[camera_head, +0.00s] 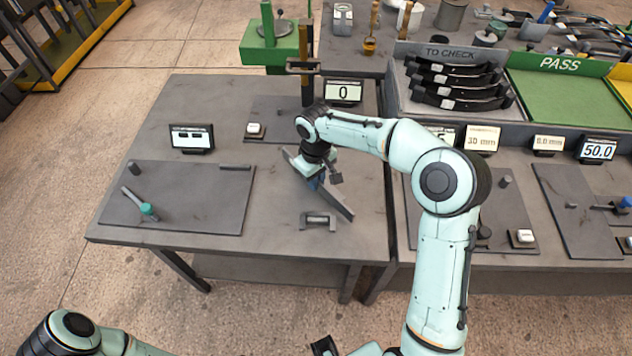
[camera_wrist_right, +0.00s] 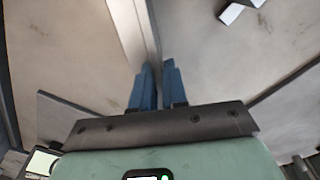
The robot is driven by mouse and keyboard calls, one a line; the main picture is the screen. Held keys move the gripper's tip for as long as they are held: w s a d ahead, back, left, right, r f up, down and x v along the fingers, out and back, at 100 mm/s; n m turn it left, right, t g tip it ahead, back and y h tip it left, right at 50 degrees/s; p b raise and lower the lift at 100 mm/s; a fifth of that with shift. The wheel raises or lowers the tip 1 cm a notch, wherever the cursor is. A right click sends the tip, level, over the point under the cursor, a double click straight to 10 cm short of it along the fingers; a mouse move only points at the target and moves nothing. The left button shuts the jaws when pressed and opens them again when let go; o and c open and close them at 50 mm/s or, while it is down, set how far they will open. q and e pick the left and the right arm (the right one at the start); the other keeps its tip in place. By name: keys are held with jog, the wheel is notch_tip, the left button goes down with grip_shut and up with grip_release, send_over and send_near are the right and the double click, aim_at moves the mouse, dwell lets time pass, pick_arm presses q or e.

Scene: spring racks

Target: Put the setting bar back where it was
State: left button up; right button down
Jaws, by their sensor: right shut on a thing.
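The setting bar, a long flat grey bar (camera_head: 335,201), is held at a slant over the right part of the near-left table. My right gripper (camera_head: 317,183) is shut on it with its blue fingers. In the right wrist view, the bar (camera_wrist_right: 133,25) runs up and away from between the blue fingertips (camera_wrist_right: 158,82). From these views I cannot tell whether the bar touches the tabletop.
A grey plate (camera_head: 180,205) with a teal-knobbed lever lies at left. A small bracket (camera_head: 318,221) lies close to the bar. A display (camera_head: 343,92) reading 0 stands behind, beside a green stand (camera_head: 268,45). The TO CHECK rack (camera_head: 450,52) and green PASS tray (camera_head: 560,95) are at right.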

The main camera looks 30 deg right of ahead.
jog(key=shift+f, duration=0.55)
pick_arm(q)
jog(key=shift+s+f, duration=0.1)
jog(key=shift+f, duration=0.05)
pick_arm(e)
jog(key=shift+f, duration=0.1)
jog(key=c, duration=1.1)
grip_release()
jog(key=shift+f, duration=0.1)
jog(key=shift+c, duration=0.2)
jog(key=shift+r, duration=0.25)
pick_arm(q)
jog(key=shift+w+r+p, duration=0.3)
jog(key=shift+r+p, duration=0.05)
jog(key=shift+r, duration=0.15)
jog(key=shift+w+r+p, duration=0.25)
jog(key=shift+r+p, duration=0.1)
jog(key=shift+r, duration=0.1)
pick_arm(e)
notch_tip(320, 180, up, 12)
jog(key=shift+a+f, duration=0.1)
